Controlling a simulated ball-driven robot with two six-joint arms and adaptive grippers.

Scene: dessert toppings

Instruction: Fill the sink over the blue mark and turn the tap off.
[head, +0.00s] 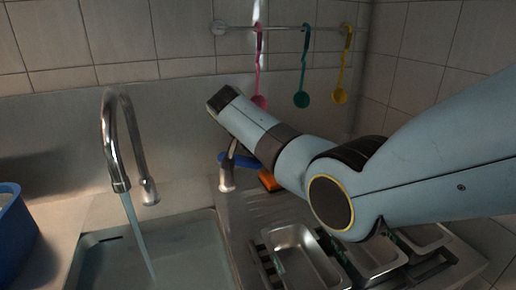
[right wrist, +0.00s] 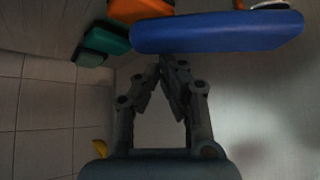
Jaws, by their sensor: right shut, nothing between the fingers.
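The curved metal tap (head: 110,140) stands at the sink's back edge, and a stream of water (head: 138,235) runs from its spout into the sink (head: 215,225). The sink's front is cut off; I cannot make out a blue mark or the water level. A metal lever (head: 227,178), apparently the tap handle, stands right of the spout, below my right forearm. My right gripper (right wrist: 166,65) is shut and empty in the right wrist view, its tips close to a blue block (right wrist: 215,32); whether they touch is unclear. Its fingers are not distinguishable in the head view. My left gripper is not in view.
Orange (head: 269,180) and green (right wrist: 104,39) items lie near the blue block. Metal trays (head: 300,250) sit at the front right. Pink, green (head: 302,99) and yellow (head: 340,96) ladles hang from a wall rail. A blue tub (head: 12,240) stands at the left.

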